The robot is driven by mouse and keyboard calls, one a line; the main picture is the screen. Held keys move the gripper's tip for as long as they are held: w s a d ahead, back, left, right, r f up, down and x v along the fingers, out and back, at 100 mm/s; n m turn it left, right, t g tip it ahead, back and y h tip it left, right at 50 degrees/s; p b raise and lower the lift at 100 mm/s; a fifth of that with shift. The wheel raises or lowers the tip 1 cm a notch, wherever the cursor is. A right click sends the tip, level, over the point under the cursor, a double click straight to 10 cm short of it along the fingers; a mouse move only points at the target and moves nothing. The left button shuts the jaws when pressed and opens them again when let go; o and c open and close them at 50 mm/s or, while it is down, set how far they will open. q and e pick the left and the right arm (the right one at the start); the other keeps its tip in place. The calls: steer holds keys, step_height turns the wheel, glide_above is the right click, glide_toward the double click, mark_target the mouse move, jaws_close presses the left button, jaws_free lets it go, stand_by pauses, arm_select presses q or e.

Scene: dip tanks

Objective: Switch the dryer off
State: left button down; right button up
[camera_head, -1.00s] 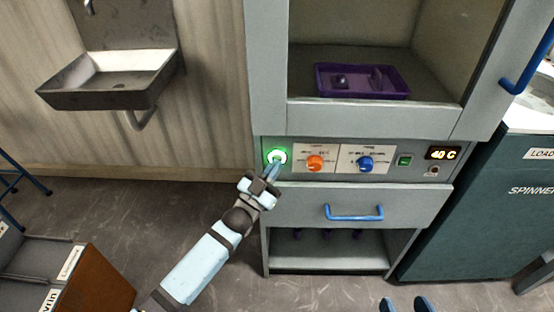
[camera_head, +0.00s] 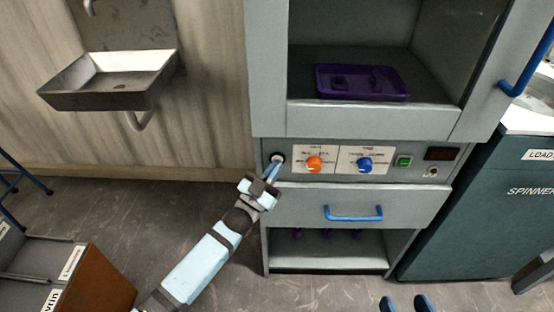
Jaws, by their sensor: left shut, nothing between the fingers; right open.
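The dryer (camera_head: 272,160) is a grey cabinet in the middle of the head view. Its round power button (camera_head: 277,157) at the left end of the panel is unlit. The temperature display (camera_head: 441,154) is dark, and so is the chamber above. My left gripper (camera_head: 273,169) is shut and empty, its fingertips at the button and partly covering it. I cannot tell whether they still touch it. Two blue tips at the bottom edge appear to be my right gripper (camera_head: 408,304), apart and away from the dryer.
An orange knob (camera_head: 314,164), a blue knob (camera_head: 364,165) and a green switch (camera_head: 404,162) sit along the panel. A purple tray (camera_head: 362,96) is in the chamber. A blue drawer handle (camera_head: 353,213) sticks out below. A spinner (camera_head: 490,205) stands right, a sink (camera_head: 110,95) left.

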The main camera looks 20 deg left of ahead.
arm_select(q)
steer(key=s+d+p, duration=0.1)
steer(key=s+p, duration=0.1)
steer(key=s, duration=0.3)
steer(key=shift+s+d+p, duration=0.3)
steer(key=shift+s, duration=0.1)
stand_by(0.3)
